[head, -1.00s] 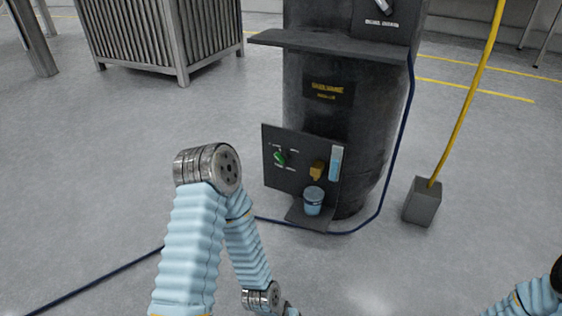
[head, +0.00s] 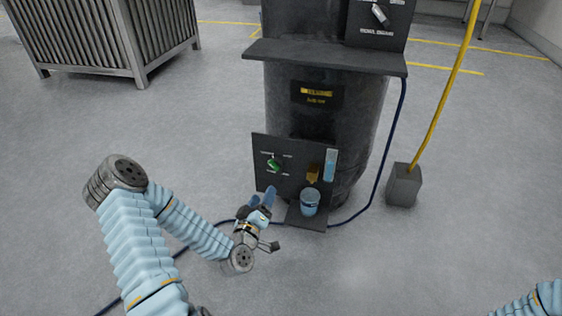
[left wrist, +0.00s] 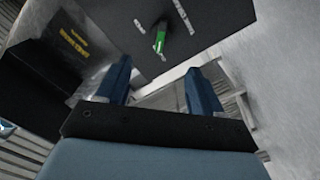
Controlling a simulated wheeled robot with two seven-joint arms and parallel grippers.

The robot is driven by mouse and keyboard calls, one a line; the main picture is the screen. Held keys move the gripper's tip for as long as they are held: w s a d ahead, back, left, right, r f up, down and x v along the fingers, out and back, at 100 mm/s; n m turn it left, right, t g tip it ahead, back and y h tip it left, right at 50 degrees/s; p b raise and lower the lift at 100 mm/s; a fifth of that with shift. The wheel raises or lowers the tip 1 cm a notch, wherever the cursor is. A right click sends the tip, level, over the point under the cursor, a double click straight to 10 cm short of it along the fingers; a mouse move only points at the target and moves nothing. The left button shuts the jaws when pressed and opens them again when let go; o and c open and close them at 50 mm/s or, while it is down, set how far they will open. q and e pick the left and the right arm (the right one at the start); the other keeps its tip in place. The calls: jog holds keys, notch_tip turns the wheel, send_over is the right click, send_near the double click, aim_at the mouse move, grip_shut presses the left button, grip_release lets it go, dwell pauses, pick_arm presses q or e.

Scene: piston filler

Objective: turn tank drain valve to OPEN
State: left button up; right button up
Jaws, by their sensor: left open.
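The tank drain valve has a green handle (head: 273,164) on a dark panel (head: 262,148) low on the front of the black tank (head: 325,125). The handle also shows in the left wrist view (left wrist: 164,37), on the dark panel (left wrist: 130,25). The panel's small lettering is too small to read. My left gripper (head: 262,196) is below and in front of the handle, apart from it. In the left wrist view its two blue fingers (left wrist: 157,85) are spread with nothing between them, and the handle lies beyond them. My right gripper is out of view.
A blue cup (head: 310,202) stands on a small shelf (head: 303,219) under a brass-coloured fitting (head: 312,173). A shelf (head: 325,56) juts out above the panel. A blue hose runs over the floor. A yellow pole rises from a grey block (head: 404,186) at right.

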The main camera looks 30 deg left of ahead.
aim_at(274, 168)
pick_arm(q)
jog(key=x, duration=1.3)
jog(key=shift+w+a, duration=0.25)
jog(key=c, duration=1)
jog(key=shift+f, duration=0.1)
jog(key=shift+c, duration=0.2)
